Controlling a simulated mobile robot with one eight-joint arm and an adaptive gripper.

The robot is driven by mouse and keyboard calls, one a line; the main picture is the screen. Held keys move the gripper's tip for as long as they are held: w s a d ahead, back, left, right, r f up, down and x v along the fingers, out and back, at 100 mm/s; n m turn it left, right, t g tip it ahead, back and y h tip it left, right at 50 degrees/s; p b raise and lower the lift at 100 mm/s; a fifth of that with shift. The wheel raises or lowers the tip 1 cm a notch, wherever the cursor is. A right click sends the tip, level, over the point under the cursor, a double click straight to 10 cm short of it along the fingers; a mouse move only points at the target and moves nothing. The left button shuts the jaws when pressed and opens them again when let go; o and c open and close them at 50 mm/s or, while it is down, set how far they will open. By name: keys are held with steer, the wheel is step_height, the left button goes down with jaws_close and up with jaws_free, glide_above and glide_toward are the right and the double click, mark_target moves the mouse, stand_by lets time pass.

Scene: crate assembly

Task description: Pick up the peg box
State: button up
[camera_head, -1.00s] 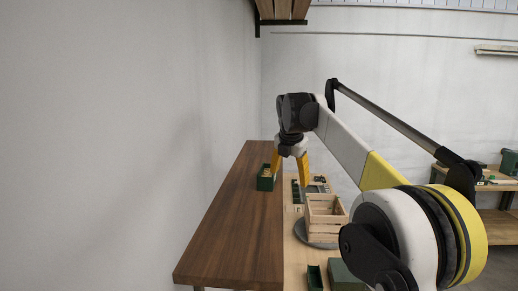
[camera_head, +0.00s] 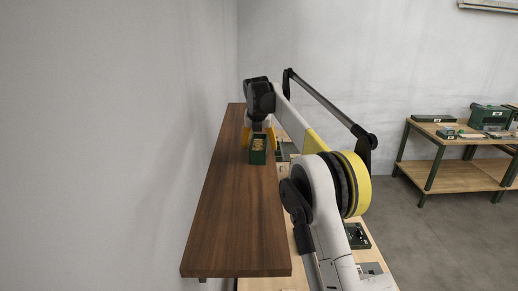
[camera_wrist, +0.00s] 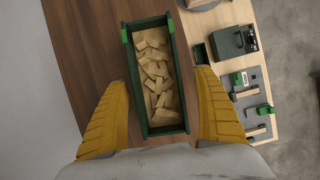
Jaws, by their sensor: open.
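The peg box (camera_head: 258,156) is a small dark green open box on the dark brown wooden shelf, at its right edge in the head view. In the wrist view the peg box (camera_wrist: 182,122) lies lengthwise, filled with several pale wooden pegs. My gripper (camera_wrist: 168,108) is open, with one yellow finger on each side of the near part of the box and a gap on both sides.
The brown shelf (camera_head: 220,225) runs along the wall (camera_head: 120,120) on the left. To its right is a lower pale workbench (camera_wrist: 200,22) with green boxes and tools. A second bench (camera_head: 450,170) stands at the far right.

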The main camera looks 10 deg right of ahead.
steer(key=x, duration=0.2)
steer(key=shift+w+f, duration=0.25)
steer(key=shift+s+r, duration=0.1)
steer(key=shift+s, duration=0.05)
steer(key=shift+c, duration=0.3)
steer(key=c, duration=1.2)
steer(key=shift+r, duration=0.15)
